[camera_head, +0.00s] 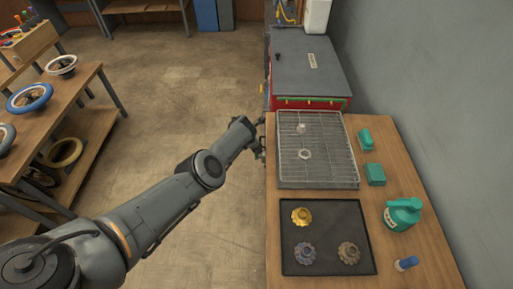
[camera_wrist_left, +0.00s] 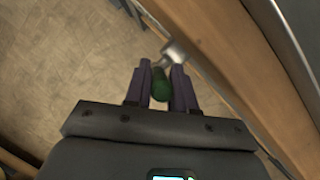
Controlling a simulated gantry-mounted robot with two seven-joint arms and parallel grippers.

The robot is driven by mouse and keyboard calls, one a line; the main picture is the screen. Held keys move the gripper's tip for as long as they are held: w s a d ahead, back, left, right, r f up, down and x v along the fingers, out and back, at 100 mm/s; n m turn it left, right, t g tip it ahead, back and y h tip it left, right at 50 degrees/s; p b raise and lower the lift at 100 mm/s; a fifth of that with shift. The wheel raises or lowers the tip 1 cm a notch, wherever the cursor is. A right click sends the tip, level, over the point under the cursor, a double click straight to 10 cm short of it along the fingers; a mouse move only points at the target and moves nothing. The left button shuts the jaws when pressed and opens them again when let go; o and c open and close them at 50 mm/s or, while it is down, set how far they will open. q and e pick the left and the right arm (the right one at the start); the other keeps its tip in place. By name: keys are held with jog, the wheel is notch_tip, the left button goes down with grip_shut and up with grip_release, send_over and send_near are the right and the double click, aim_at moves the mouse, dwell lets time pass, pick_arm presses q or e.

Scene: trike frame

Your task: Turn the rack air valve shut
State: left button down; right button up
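The green valve handle (camera_wrist_left: 160,86) shows in the left wrist view, joined to a silver metal fitting (camera_wrist_left: 178,53) at the table's side edge. My left gripper (camera_wrist_left: 162,72) has its two dark purple fingers on either side of the handle, close together with little or no gap, and appears shut on it. In the head view my left gripper (camera_head: 260,140) is at the left edge of the wooden table, beside the wire rack; the handle is hidden there. My right gripper is in neither view.
The wooden table (camera_head: 426,240) carries a wire rack (camera_head: 330,170), a dark tray (camera_head: 327,215) with three gear-like parts, green blocks and a teal bottle (camera_head: 402,214). A red cabinet (camera_head: 310,103) stands behind. A wheel bench (camera_head: 84,80) is at left; floor between is clear.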

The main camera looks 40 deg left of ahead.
aim_at(256, 154)
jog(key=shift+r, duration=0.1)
pick_arm(q)
jog(key=s+d+t+y+p, duration=0.1)
jog(key=p, duration=0.2)
jog(key=s+d+t+y+p, duration=0.1)
jog(key=t+y+p, duration=0.1)
jog(key=p, duration=0.2)
jog(key=shift+s+f+m, duration=0.2)
jog(key=shift+f+m, duration=0.1)
jog(key=shift+m, duration=0.1)
jog(key=shift+s+d+f+t+y, duration=0.25)
jog(key=shift+t+y, duration=0.05)
jog(key=shift+t, duration=0.25)
jog(key=shift+s+d+f+t+y, duration=0.2)
jog(key=shift+s+t+y, duration=0.1)
jog(key=shift+t, duration=0.25)
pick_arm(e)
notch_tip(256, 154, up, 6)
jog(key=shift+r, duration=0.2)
pick_arm(q)
jog(key=c, duration=1)
grip_release()
jog(key=shift+w, duration=0.1)
jog(key=shift+c, duration=0.2)
jog(key=shift+r, duration=0.1)
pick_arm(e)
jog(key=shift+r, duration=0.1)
